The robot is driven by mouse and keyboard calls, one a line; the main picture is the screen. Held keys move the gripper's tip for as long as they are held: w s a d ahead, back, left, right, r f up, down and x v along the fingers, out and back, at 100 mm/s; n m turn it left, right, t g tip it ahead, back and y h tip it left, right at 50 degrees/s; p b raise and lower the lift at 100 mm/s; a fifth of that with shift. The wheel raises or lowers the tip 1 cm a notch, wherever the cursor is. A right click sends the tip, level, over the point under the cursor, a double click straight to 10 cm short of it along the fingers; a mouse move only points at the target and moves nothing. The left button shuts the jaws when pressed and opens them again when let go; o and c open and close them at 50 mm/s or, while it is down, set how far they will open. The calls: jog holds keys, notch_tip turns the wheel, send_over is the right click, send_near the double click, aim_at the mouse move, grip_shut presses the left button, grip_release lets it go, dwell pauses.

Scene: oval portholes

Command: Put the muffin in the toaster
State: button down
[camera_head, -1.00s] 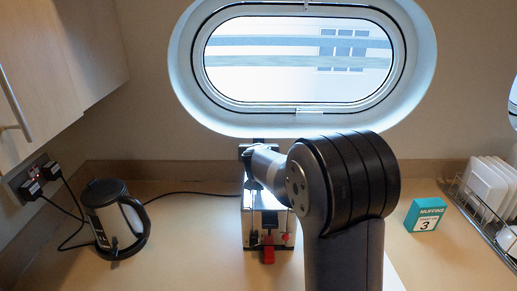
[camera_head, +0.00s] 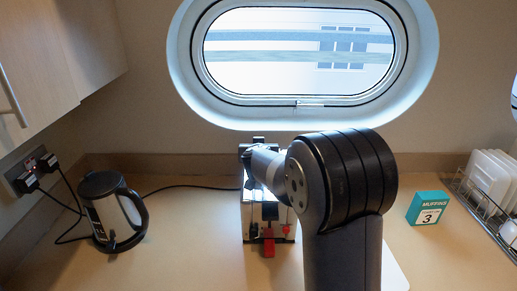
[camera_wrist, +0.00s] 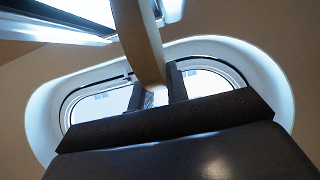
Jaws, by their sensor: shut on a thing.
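The toaster (camera_head: 249,226), a silver box with a red lever (camera_head: 268,246) on its front, stands on the counter below the porthole. My gripper (camera_wrist: 156,90) is over the toaster's top in the head view, where my arm hides most of it. In the wrist view its two dark fingers are shut on a tan, rounded slab seen nearly edge-on, which I take for the muffin (camera_wrist: 140,40). I cannot make out the muffin in the head view. Whether it touches the toaster or lines up with a slot is hidden.
A kettle (camera_head: 114,212) stands at the left, its cord running to wall sockets (camera_head: 34,171). Another cord reaches the toaster. A teal muffin box (camera_head: 427,208) and a dish rack (camera_head: 480,205) with white plates are at the right. The counter between kettle and toaster is clear.

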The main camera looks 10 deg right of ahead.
jog(key=shift+f+b, duration=1.1)
jog(key=shift+f, duration=0.4)
jog(key=c, duration=1.3)
grip_release()
jog(key=shift+r, duration=0.1)
notch_tip(320, 180, up, 7)
jog(key=p, duration=0.7)
jog(key=shift+p, duration=0.35)
jog(key=shift+f, duration=0.2)
jog(key=shift+f+b, duration=3.3)
jog(key=shift+b, duration=0.45)
jog(key=shift+r, duration=0.15)
